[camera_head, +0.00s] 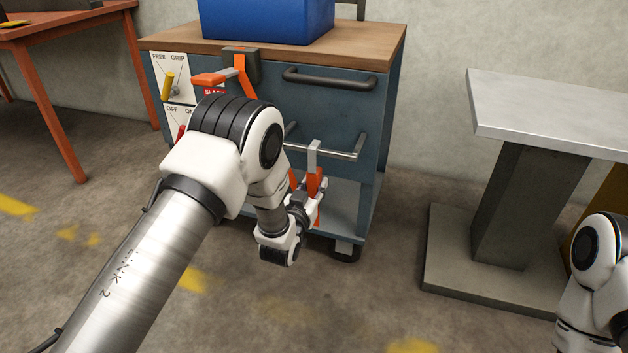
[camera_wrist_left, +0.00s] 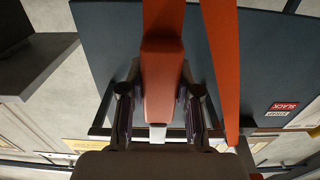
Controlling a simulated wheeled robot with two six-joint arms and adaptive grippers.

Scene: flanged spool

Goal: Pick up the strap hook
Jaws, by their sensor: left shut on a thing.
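The strap hook has an orange body (camera_head: 315,182) and a grey metal hook end (camera_head: 314,150), which overlaps the cart's lower rail in the head view; I cannot tell whether it is hooked over it. My left gripper (camera_head: 307,186) is shut on the orange body, partly hidden by its own wrist. In the left wrist view the orange body (camera_wrist_left: 161,85) sits between the two fingers of the left gripper (camera_wrist_left: 160,98). An orange strap (camera_wrist_left: 221,60) runs beside it. My right gripper is out of view; part of my right arm shows at lower right.
A blue-grey cart (camera_head: 385,110) with a wooden top carries a blue bin (camera_head: 265,20). A grey and orange ratchet (camera_head: 240,68), a handle (camera_head: 330,79) and a rail (camera_head: 345,154) are on its front. A grey pedestal table (camera_head: 550,110) stands right, an orange table (camera_head: 75,18) left.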

